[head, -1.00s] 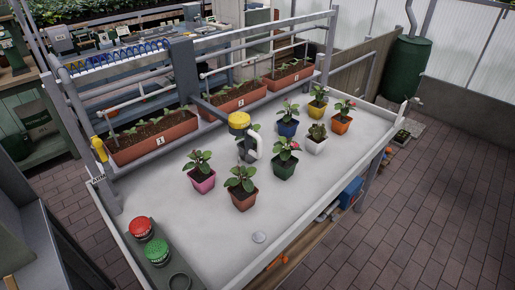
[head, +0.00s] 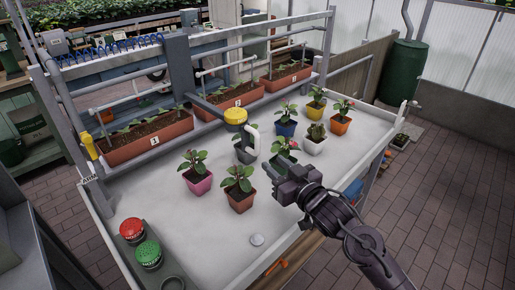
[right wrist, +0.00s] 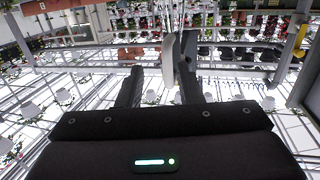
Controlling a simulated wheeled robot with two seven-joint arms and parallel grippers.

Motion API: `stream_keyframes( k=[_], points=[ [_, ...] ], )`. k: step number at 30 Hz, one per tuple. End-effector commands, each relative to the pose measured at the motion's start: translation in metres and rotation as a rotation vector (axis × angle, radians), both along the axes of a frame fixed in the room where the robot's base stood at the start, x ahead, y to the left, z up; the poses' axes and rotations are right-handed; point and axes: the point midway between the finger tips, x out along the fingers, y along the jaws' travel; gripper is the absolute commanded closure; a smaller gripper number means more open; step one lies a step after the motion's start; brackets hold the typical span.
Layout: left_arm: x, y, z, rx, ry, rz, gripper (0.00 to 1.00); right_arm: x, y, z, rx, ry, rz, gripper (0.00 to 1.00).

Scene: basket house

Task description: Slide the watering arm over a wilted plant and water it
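The watering arm (head: 210,107) reaches out from the frame behind the table; its yellow cap (head: 235,116) and white spout (head: 253,140) are over or beside a grey pot (head: 244,156). Potted plants stand on the table: pink pot (head: 198,184), terracotta pot (head: 240,201), dark green pot (head: 282,163), blue pot (head: 286,129), white pot (head: 314,147), yellow pot (head: 314,109), orange pot (head: 340,127). I cannot tell which is wilted. My right gripper (head: 274,179) is before the green pot, partly hiding it; its fingers (right wrist: 160,88) are apart. My left gripper is out of view.
A red button (head: 132,229) and a green button (head: 148,254) are at the table's near left corner. A small round disc (head: 257,239) lies near the front edge. Planter boxes (head: 147,138) stand behind the table.

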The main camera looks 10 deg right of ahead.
Motion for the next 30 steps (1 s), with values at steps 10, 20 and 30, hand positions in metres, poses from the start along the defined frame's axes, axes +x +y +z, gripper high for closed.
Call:
stream_keyframes(
  k=[10, 20, 30],
  points=[
    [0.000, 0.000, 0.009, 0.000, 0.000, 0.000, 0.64, 0.031, 0.020, 0.024, 0.023, -0.053, 0.036, 0.67],
    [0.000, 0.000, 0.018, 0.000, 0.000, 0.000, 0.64, 0.068, 0.038, 0.022, 0.021, -0.052, 0.035, 0.67],
    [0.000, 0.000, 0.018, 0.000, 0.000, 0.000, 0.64, 0.071, 0.039, 0.020, 0.019, -0.051, 0.035, 0.69]
  ],
)
